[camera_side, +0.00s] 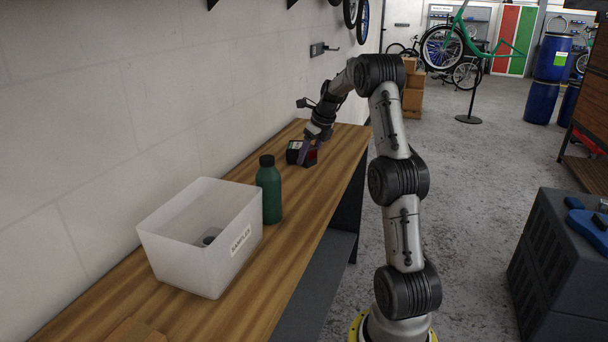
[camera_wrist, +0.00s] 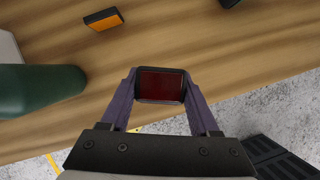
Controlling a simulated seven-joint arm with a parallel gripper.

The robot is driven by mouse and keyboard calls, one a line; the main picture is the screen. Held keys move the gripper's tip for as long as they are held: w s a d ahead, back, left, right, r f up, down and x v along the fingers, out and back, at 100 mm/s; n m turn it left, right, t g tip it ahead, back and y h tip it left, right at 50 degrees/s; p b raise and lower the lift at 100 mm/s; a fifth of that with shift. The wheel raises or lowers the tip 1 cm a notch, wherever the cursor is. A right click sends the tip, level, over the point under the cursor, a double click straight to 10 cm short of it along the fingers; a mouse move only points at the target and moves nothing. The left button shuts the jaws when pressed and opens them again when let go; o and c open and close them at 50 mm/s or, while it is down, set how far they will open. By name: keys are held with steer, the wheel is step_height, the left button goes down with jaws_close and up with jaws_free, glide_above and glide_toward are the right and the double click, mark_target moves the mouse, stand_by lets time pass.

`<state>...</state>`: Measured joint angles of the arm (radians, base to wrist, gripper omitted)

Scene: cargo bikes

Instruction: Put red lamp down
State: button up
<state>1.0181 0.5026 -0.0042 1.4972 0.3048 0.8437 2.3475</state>
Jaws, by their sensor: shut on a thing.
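The red lamp (camera_wrist: 161,86) is a dark-framed block with a red face. In the wrist view it sits between the two purple fingers of my gripper (camera_wrist: 161,92), which is shut on it. Wooden bench top shows around its far side. I cannot tell whether the lamp touches the bench.
A green bottle (camera_side: 269,190) and a white SAMPLES bin (camera_side: 180,245) stand nearer the camera. The bottle also shows in the wrist view (camera_wrist: 40,90). An orange-faced block (camera_wrist: 103,19) lies on the bench. A wall runs along the bench's left; its right edge is open.

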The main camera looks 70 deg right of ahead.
steer(key=w+d+f, duration=0.1)
steer(key=f, duration=0.1)
steer(key=w+d+f, duration=0.1)
steer(key=d+f, duration=0.1)
steer(key=f, duration=0.1)
steer(key=shift+w+d+f, duration=0.35)
steer(key=shift+w+d, duration=0.05)
steer(key=shift+w+d+f, duration=0.1)
steer(key=shift+f, duration=1.55)
steer(key=shift+f, duration=0.15)
steer(key=o, duration=1.4)
